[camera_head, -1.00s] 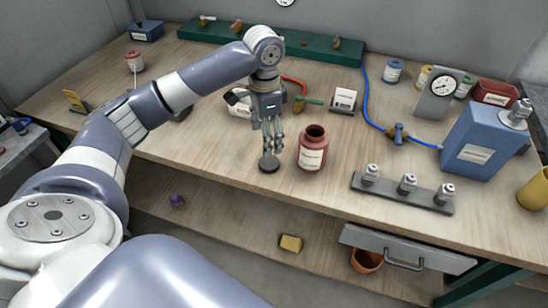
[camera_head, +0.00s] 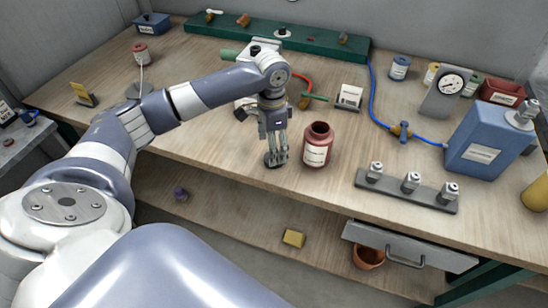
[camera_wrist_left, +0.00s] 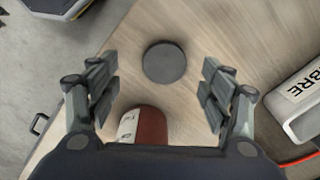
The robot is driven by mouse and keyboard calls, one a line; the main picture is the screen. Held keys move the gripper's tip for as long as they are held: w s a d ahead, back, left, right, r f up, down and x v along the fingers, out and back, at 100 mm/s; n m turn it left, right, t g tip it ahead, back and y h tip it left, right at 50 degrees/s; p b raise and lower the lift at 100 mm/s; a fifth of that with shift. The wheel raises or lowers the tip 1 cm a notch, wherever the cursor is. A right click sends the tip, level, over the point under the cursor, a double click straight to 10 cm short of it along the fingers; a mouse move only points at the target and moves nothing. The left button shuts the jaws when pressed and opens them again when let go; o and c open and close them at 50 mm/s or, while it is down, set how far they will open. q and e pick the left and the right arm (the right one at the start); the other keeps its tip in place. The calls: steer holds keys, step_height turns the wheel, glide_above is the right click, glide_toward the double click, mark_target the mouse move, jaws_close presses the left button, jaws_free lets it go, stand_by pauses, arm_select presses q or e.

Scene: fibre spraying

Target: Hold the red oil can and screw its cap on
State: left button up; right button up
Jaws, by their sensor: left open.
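The red oil can (camera_head: 318,148) stands upright on the bench with an open neck and a pale label. Its side also shows at the bottom of the left wrist view (camera_wrist_left: 152,125). A dark round cap (camera_wrist_left: 164,62) lies flat on the bench beside the can. My left gripper (camera_head: 274,160) points down just left of the can, with its fingers over the cap and mostly hiding it in the head view. In the left wrist view the gripper (camera_wrist_left: 158,82) is open, and the cap lies between and slightly beyond its fingertips. My right gripper is not in view.
A rack with several metal fittings (camera_head: 405,190) lies right of the can. A blue canister (camera_head: 485,140) stands farther right, with a blue hose (camera_head: 371,95) running to it. A white labelled box (camera_head: 349,97) is behind the can. The bench's front edge is close.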

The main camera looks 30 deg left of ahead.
arm_select(q)
steer(key=f, duration=0.1)
steer(key=f+p, duration=0.1)
steer(key=f, duration=0.1)
steer(key=w+f, duration=0.1)
steer(key=f, duration=0.1)
steer(key=shift+c, duration=0.3)
steer(key=c, duration=0.8)
